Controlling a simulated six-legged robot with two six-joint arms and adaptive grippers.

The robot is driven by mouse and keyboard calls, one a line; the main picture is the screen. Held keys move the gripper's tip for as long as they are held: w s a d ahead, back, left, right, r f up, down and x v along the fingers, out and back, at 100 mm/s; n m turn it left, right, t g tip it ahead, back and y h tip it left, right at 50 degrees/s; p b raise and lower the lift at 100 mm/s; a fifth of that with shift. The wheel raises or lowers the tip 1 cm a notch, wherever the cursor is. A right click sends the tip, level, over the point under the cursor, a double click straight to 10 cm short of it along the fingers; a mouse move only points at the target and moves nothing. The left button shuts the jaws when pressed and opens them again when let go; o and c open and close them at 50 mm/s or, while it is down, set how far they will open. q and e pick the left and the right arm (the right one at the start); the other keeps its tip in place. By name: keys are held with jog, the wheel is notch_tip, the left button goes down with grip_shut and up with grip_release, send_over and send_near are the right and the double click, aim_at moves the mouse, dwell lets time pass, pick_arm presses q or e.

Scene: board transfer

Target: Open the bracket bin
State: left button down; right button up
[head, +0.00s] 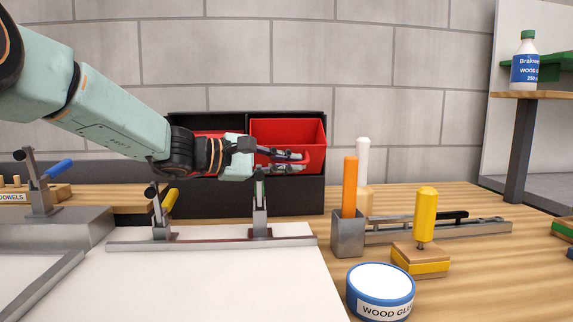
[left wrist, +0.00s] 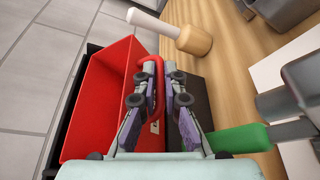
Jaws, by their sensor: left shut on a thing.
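The red bin (head: 288,133) sits in the right bay of a black cabinet (head: 290,196) by the wall. Its hollow inside shows in the left wrist view (left wrist: 103,92), so it stands at least partly out of the cabinet. My left gripper (head: 303,162) is at the front of this bin, shut on its red handle (left wrist: 151,60). In the left wrist view the fingers (left wrist: 162,78) are close together at the handle's loop. The label on the bin front is mostly covered by a finger. A second red bin (head: 212,133) in the left bay is partly hidden by my left arm.
A green-handled clamp (head: 259,200) stands just in front of the bin, close below my gripper, beside a yellow-handled clamp (head: 163,208). A mallet (head: 364,165), tool holder (head: 348,232) and wood glue tin (head: 380,290) stand to the right.

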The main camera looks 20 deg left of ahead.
pick_arm(q)
jog(key=shift+f, duration=0.2)
dwell(0.3)
jog(key=c, duration=1.4)
grip_release()
jog(key=shift+w+d, duration=0.1)
jog(key=shift+w, duration=0.05)
jog(key=shift+c, duration=0.2)
jog(key=shift+r, duration=0.1)
jog(key=shift+s+a+r, duration=0.15)
jog(key=shift+s+a, duration=0.2)
jog(key=shift+a, duration=0.15)
jog(key=v, duration=1.1)
jog(key=shift+s, duration=0.1)
